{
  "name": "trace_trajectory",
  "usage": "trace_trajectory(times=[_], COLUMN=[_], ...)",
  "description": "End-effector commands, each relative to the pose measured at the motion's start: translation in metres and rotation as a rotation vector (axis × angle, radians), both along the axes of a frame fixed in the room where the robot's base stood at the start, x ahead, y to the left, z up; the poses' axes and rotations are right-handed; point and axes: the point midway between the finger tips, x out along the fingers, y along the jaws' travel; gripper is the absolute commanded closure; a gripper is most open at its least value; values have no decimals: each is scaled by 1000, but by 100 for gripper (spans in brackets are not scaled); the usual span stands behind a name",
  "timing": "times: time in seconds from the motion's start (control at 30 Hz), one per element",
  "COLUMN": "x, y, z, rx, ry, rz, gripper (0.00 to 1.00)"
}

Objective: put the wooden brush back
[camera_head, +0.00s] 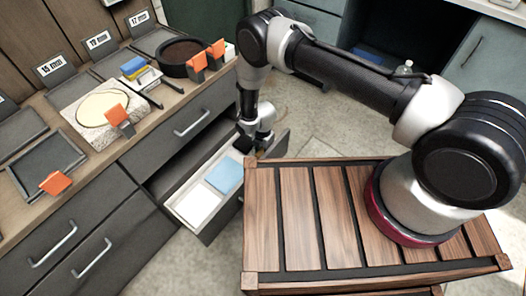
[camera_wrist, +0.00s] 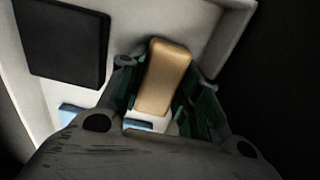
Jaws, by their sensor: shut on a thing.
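A wooden brush (camera_wrist: 165,76), seen as a tan rounded block, is held between the two fingers of my gripper (camera_wrist: 160,92) in the wrist view. My gripper is shut on it, above the pale inside of an open drawer (camera_head: 222,215). In the head view my gripper (camera_head: 262,142) hangs down at the far end of this drawer, and the brush cannot be made out there. Whether the brush touches the drawer floor cannot be told.
The drawer holds a white piece (camera_head: 198,204), a light blue piece (camera_head: 226,174) and a black rectangle (camera_wrist: 62,42). The countertop carries several trays, orange clips, a stone block (camera_head: 104,105) and a round black dish (camera_head: 181,55). A slatted wooden top (camera_head: 295,215) stands close right of the drawer.

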Motion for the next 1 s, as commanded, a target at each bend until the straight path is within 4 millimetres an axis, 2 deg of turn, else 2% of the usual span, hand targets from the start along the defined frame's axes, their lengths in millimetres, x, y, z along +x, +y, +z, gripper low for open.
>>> trace_trajectory(times=[0.33,0.37,0.4,0.77,0.87,1.0], x=[1,1,1,1,1,2], y=[1,1,1,1,1,1], z=[-3,-3,-3,0,11,40], rx=[1,1,1,2,2,3], ry=[-1,-1,-1,-1,-1,-3], rz=[0,0,0,0,0,0], gripper=[89,65,58,58,58,58])
